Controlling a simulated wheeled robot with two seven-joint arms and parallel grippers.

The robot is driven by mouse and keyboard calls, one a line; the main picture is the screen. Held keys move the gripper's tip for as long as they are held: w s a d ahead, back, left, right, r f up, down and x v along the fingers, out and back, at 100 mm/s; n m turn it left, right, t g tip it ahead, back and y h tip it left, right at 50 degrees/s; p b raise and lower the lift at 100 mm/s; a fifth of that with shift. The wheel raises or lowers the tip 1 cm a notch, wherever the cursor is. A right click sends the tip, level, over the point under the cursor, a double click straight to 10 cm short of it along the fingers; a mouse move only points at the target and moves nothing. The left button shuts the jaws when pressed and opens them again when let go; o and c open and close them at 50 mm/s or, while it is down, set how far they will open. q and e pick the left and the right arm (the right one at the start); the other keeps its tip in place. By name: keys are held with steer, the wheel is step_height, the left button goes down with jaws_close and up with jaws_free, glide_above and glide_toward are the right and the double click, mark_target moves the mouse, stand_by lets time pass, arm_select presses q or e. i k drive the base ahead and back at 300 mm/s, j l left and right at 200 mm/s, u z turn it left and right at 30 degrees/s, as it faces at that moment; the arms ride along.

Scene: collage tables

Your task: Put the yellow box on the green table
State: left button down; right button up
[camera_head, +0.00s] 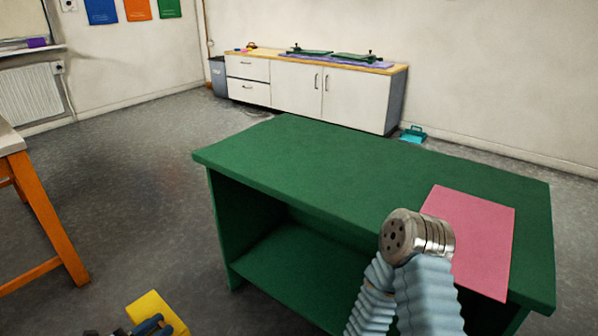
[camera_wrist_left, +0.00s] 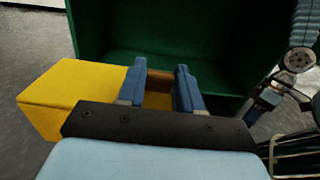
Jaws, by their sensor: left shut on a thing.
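The yellow box (camera_head: 158,308) shows at the bottom left edge of the head view, partly cut off. My left gripper (camera_head: 148,328) is at it. In the left wrist view the yellow box (camera_wrist_left: 62,97) lies between and left of the two blue fingers of my left gripper (camera_wrist_left: 160,88), which is shut on it. The green table (camera_head: 300,165) stands right of the box, with an open shelf in its front. The box is apart from the tabletop in the head view. My right arm reaches up in front of the table; its gripper is not visible.
A pink sheet (camera_head: 482,235) lies on the right of the green tabletop; the left and middle are bare. A wooden-legged table (camera_head: 45,215) stands at the left edge. White cabinets (camera_head: 295,88) line the back wall. Grey floor (camera_head: 130,190) is open between.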

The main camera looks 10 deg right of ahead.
mark_target(349, 188)
steer(key=k+l+z, duration=0.25)
steer(key=l+z, duration=0.2)
steer(key=k+l+z, duration=0.1)
steer(key=l+z, duration=0.15)
steer(key=l, duration=0.15)
